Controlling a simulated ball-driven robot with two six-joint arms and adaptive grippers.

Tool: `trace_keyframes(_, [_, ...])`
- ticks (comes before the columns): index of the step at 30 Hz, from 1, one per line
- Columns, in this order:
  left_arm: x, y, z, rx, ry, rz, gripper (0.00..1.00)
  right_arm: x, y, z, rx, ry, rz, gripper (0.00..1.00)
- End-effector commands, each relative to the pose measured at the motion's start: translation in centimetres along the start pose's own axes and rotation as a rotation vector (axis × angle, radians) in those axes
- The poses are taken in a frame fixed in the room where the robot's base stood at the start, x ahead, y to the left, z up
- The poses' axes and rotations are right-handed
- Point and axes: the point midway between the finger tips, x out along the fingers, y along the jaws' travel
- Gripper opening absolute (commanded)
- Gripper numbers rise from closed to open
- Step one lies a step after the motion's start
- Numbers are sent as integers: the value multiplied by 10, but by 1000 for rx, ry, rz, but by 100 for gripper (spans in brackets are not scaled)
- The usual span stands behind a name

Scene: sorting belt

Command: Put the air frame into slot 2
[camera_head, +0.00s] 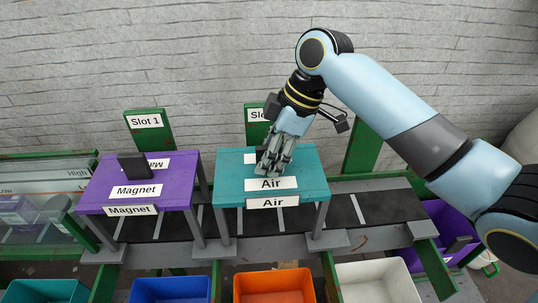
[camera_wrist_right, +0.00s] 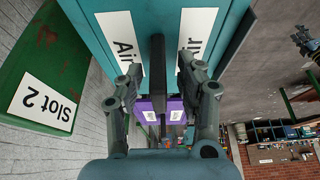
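The air frame (camera_head: 228,183) is a teal, table-like frame with white "Air" labels and grey legs. It stands upright over the dark belt, in front of the slot 2 post (camera_head: 257,133), whose label is partly covered in the head view. The wrist view shows the "Slot 2" label (camera_wrist_right: 43,103) clearly. My right gripper (camera_head: 272,168) is low over the frame's top, pointing down. In the wrist view its two fingers (camera_wrist_right: 160,88) are apart, with the frame's dark handle (camera_wrist_right: 157,70) between them and visible gaps on both sides.
A purple magnet frame (camera_head: 180,187) with a dark handle stands to the left, by the slot 1 post (camera_head: 148,131). Another green post (camera_head: 365,150) is at the right, partly behind my arm. Teal, blue, orange (camera_head: 273,285) and white bins line the front. A purple crate (camera_head: 455,225) sits right.

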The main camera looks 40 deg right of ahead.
Motion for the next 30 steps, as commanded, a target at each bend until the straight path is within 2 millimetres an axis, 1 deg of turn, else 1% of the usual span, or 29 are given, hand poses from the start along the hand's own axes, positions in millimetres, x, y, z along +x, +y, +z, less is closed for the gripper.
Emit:
trace_keyframes(5, [2,0,4,0,-5,0,40,-29,2,1,-4,-3,6,37])
trace_keyframes(12, [6,1,4,0,-5,1,40,-83,2,1,-4,-4,6,37])
trace_keyframes(16, [6,2,3,0,-4,1,40,-105,2,1,-2,-3,5,37])
trace_keyframes(18, [7,2,3,-1,-3,1,40,-112,2,0,-2,-2,5,37])
trace_keyframes(21, [7,2,2,-1,-3,2,40,-118,1,0,-1,-1,2,37])
trace_keyframes(30, [7,2,1,-1,-1,2,40,-119,0,0,0,0,1,37])
